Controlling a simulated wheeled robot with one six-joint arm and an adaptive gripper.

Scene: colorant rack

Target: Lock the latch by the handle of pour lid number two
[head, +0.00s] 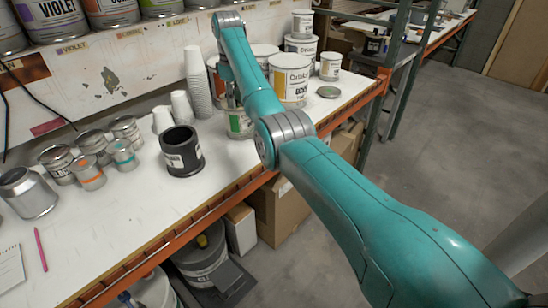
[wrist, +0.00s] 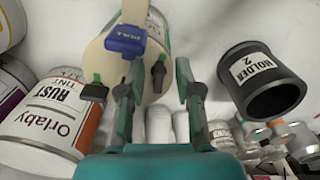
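In the wrist view a can with a cream pour lid (wrist: 107,58) lies ahead of my gripper. A blue tab marked PULL (wrist: 125,40) is on its upper part. A black latch with a green tip (wrist: 158,74) shows between my fingers, and a second black latch with a green tip (wrist: 94,89) is left of them. My gripper (wrist: 160,72) is open, with a finger on each side of the nearer latch; contact is not clear. No number on the lid is readable. In the head view a can with a green label (head: 239,123) stands behind my arm, partly hidden.
A black holder marked HOLDER 2 (wrist: 260,78) is to the right in the wrist view; it also stands on the bench in the head view (head: 182,152). A RUST can (wrist: 45,112) is at left. Stacked white cups (head: 196,82) and several small cans stand nearby.

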